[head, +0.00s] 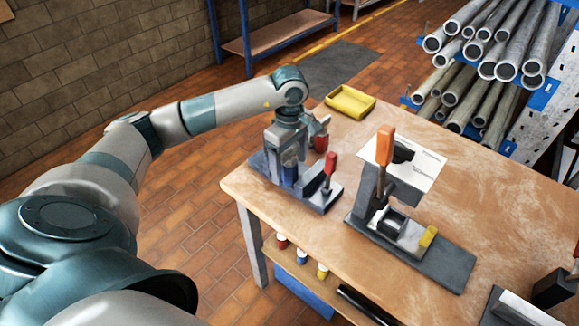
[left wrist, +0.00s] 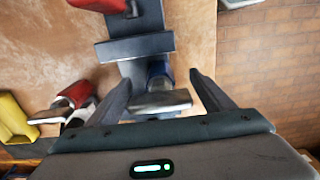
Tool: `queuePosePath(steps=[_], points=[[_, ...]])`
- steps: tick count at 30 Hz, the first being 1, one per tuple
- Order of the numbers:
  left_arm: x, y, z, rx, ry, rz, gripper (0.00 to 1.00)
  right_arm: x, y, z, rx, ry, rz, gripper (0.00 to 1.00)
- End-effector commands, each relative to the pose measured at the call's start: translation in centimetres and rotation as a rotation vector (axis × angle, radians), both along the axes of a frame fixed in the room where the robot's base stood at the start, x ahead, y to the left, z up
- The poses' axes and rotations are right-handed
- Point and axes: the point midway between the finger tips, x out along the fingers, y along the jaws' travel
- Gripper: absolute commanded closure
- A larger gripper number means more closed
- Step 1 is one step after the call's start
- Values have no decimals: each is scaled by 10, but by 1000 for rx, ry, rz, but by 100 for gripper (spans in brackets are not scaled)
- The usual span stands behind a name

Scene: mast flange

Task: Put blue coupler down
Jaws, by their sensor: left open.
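The blue coupler (head: 290,173) is upright at the left end of a dark fixture (head: 318,196) with a red-handled clamp (head: 330,165). My left gripper (head: 289,160) is over that end of the fixture. In the left wrist view its two fingers (left wrist: 160,90) are apart, one on each side of the coupler, whose blue side (left wrist: 158,70) shows behind a metal end piece (left wrist: 160,102). The gripper hides part of the coupler in the head view. I cannot tell how the coupler's lower end sits. My right gripper is not in view.
A red part (head: 321,143) stands just behind my left gripper. A second fixture with an orange handle (head: 385,145) and a white sheet (head: 425,168) is to the right. A yellow tray (head: 350,101) lies at the back edge. The table's right middle (head: 500,200) is clear.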

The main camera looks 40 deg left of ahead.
Motion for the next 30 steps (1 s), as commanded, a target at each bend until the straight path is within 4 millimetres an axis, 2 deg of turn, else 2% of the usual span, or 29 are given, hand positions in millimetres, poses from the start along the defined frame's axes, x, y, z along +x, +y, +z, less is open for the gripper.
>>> queuePosePath(steps=[9, 18, 25, 30], points=[[1, 0, 50, 1, -6, -1, 25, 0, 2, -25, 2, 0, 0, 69], [1, 0, 94, 0, -4, 0, 25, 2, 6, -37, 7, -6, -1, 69], [0, 0, 106, 1, -1, -1, 25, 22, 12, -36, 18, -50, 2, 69], [0, 0, 107, 0, 0, -1, 25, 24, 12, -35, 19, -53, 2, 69]])
